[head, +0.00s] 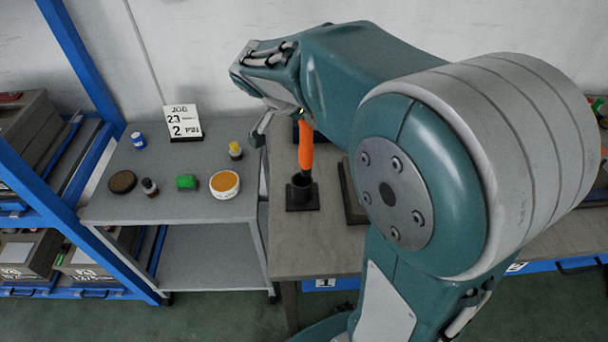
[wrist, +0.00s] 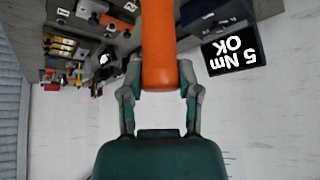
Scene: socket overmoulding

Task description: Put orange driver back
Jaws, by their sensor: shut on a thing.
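The orange driver (head: 306,146) hangs roughly upright under my wrist in the head view. In the wrist view the driver (wrist: 158,45) fills the space between the two fingers of my gripper (wrist: 160,95), which is shut on it. A black cup-shaped holder (head: 302,192) on a square base stands on the bench directly below the driver in the head view. The driver's lower end is at or just above the cup's mouth; I cannot tell whether its tip is inside.
A dark block (head: 352,195) lies right of the holder, partly hidden by my arm. In the wrist view, a black display (wrist: 232,50) reads "5 Nm OK".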

